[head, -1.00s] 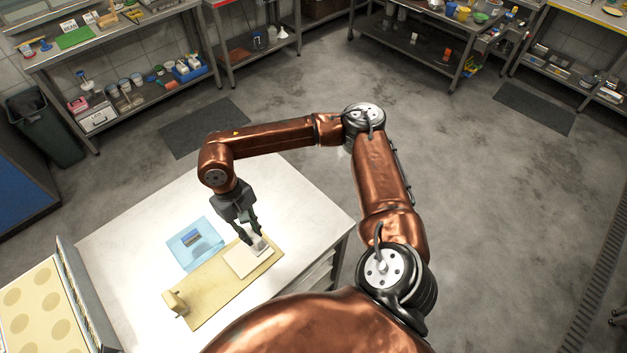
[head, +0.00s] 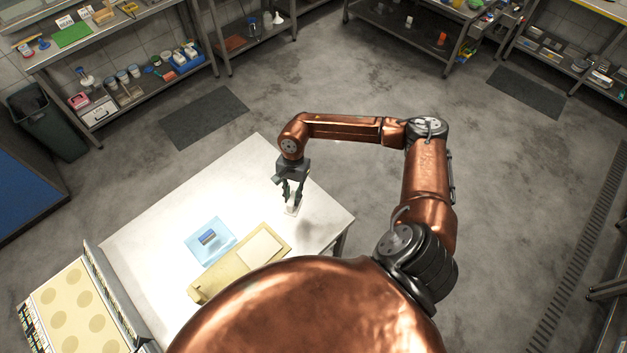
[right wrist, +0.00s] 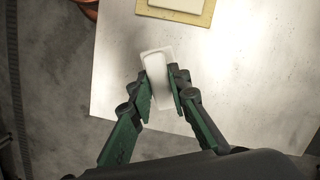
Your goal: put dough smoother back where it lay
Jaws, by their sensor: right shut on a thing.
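The dough smoother (head: 291,208) is a small white piece in my right gripper (head: 292,190), over the table's right part in the head view. In the right wrist view the white dough smoother (right wrist: 156,66) sits between the two green-black fingers of the gripper (right wrist: 160,90), which are shut on it. Whether it touches the table cannot be told. A pale slab (head: 260,252) lies on a yellowish board (head: 226,274), left of and nearer than the gripper. My left gripper is not in view.
The white metal table (head: 160,227) has clear room around the gripper. A light blue sheet (head: 211,241) lies beside the board. A tray with round pale discs (head: 75,310) is at the lower left. Shelving (head: 130,65) stands behind, across open floor.

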